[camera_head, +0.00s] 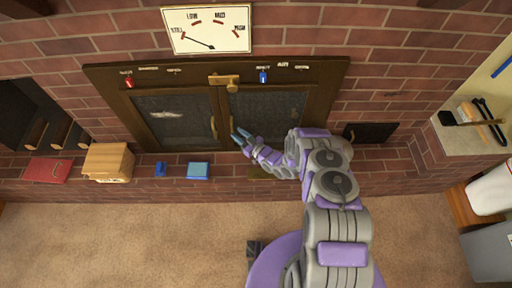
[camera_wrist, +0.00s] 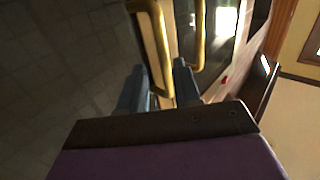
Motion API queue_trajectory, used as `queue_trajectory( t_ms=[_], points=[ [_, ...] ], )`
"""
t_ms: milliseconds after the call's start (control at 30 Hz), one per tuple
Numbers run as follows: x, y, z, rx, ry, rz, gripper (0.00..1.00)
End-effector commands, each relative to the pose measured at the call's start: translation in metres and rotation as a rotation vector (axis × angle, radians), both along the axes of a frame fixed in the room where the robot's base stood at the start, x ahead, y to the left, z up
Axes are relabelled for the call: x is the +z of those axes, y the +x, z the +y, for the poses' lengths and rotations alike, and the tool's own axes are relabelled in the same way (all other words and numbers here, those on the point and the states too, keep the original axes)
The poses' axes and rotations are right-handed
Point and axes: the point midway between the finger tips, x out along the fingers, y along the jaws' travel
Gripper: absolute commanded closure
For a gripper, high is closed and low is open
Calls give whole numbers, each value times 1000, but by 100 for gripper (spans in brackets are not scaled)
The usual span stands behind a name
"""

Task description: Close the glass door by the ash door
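Two dark glass doors sit side by side in a brown frame in the brick wall: the left glass door (camera_head: 175,118) and the right glass door (camera_head: 275,108). Gold handles stand near their meeting edges; they also show in the wrist view, the left handle (camera_wrist: 151,35) and the right handle (camera_wrist: 199,40). I cannot tell whether either door is fully shut. A small dark panel (camera_head: 370,132), possibly the ash door, is low at the right. My gripper (camera_head: 241,136) is open in front of the doors, its fingers apart near the handles (camera_wrist: 160,80). Contact is unclear.
The brick ledge holds a wooden box (camera_head: 107,162), a red book (camera_head: 47,171) and a blue item (camera_head: 198,170). Carpet (camera_head: 130,240) is clear in front.

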Motion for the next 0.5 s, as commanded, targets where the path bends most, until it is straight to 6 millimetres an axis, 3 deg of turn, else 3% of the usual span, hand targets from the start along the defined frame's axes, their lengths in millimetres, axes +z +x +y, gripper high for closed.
queue_trajectory(
  t_ms=[100,500],
  points=[
    [2,-18,-24,-5,1,4,67],
    [1,-70,-84,0,1,2,67]
  ],
)
